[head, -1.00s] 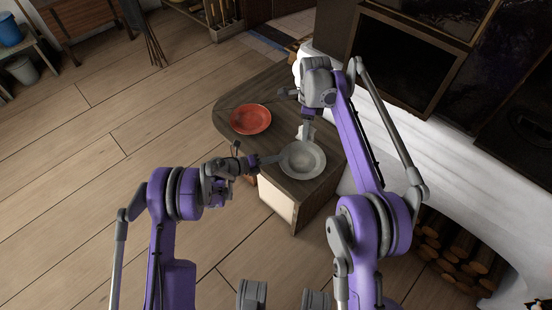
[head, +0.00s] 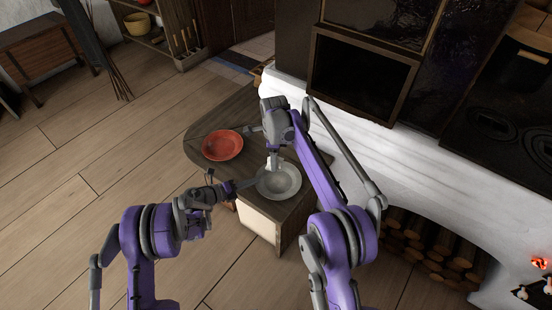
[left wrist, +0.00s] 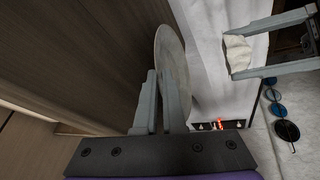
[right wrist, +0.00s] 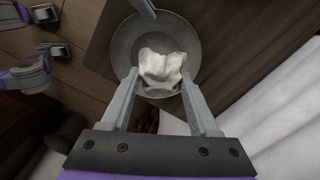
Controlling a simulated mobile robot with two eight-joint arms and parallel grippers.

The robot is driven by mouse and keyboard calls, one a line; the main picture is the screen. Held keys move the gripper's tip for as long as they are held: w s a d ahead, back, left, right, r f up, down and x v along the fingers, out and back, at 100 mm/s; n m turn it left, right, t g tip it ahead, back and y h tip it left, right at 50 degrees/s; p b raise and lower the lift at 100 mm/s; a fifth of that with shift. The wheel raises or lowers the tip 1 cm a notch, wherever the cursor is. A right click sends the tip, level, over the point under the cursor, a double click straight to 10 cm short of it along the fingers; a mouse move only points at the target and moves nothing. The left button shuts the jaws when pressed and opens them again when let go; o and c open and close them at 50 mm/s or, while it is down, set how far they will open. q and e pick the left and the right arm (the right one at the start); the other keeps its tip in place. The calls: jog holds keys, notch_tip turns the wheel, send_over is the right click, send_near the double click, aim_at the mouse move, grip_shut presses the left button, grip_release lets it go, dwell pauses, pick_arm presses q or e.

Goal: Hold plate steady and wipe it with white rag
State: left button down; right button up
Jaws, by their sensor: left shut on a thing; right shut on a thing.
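My left gripper (head: 250,182) comes in from the left and is shut on the plate's rim. In the left wrist view the plate (left wrist: 174,62) shows nearly edge-on between the fingers (left wrist: 162,100). My right gripper (right wrist: 160,76) is shut on the white rag (right wrist: 162,66), which is crumpled and over the plate's middle. In the left wrist view the rag (left wrist: 238,54) appears held apart from the plate's face, with a gap between. The plate's surface under the rag is hidden.
A red plate (head: 222,145) lies on the table (head: 205,124) beyond the grey plate. A white stove (head: 350,140) with a dark framed opening stands right behind the table. Firewood logs (head: 425,250) fill its lower niche.

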aim_at(274, 179)
jog(key=shift+a+f, duration=0.15)
jog(key=shift+f, duration=3.9)
jog(key=shift+s+d+f, duration=0.2)
jog(key=shift+d+f, duration=0.15)
jog(key=shift+f, duration=0.3)
jog(key=shift+s+d, duration=0.9)
jog(key=shift+d, duration=0.3)
jog(key=w+a, duration=0.2)
jog(key=a, duration=0.1)
jog(key=shift+w, duration=0.3)
jog(key=shift+s+d, duration=0.45)
jog(key=shift+d, duration=0.2)
jog(key=shift+s+d, duration=0.4)
jog(key=shift+d, duration=0.25)
jog(key=shift+w+a, duration=0.45)
jog(key=shift+a, duration=0.2)
jog(key=shift+w+a, duration=0.45)
jog(key=shift+a, duration=0.2)
jog(key=shift+d+r, duration=0.1)
jog(key=shift+r, duration=3.95)
jog(key=shift+s, duration=0.1)
